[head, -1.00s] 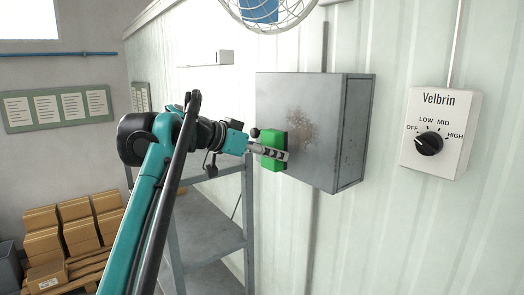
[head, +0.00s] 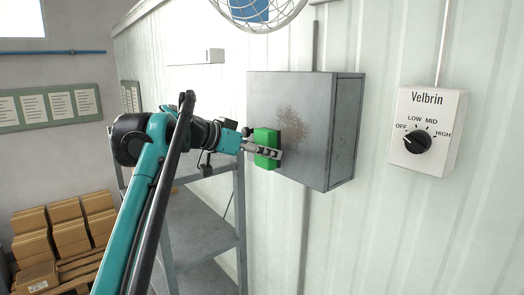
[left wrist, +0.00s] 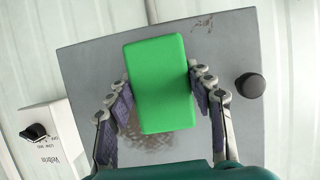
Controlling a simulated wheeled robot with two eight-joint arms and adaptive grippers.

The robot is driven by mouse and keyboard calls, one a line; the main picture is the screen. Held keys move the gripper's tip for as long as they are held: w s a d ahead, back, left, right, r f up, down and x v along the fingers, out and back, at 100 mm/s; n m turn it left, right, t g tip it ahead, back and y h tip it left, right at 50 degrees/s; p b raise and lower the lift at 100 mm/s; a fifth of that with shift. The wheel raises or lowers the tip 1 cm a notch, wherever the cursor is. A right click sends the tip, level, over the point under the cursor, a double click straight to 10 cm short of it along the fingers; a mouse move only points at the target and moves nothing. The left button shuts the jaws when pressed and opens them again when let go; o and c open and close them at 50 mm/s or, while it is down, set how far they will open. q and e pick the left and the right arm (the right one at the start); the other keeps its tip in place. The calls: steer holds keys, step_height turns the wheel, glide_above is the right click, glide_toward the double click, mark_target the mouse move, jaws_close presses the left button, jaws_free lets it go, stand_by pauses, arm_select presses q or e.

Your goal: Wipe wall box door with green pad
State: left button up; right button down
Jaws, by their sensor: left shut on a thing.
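The grey wall box (head: 318,130) is fixed to the ribbed wall, its door (head: 285,90) facing me and closed. A brown smudge (head: 292,122) marks the door's middle; it also shows in the left wrist view (left wrist: 150,147), partly hidden by the pad. My left gripper (head: 268,151) is shut on the green pad (head: 264,140), one finger on each side in the left wrist view (left wrist: 160,80). The pad is in front of the door's lower left part, at the smudge's edge; I cannot tell whether it touches the door. A black knob (left wrist: 250,85) sits on the door. My right gripper is out of view.
A white Velbrin switch box (head: 428,130) is on the wall to the right. A caged fan (head: 262,12) hangs above. A grey metal shelf (head: 205,235) stands below left, with stacked cardboard boxes (head: 65,235) farther left.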

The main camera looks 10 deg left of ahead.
arm_select(q)
steer(key=shift+w+d+p, duration=0.3)
steer(key=shift+w+d, duration=0.2)
steer(key=shift+w, duration=0.15)
steer(key=shift+s, duration=0.15)
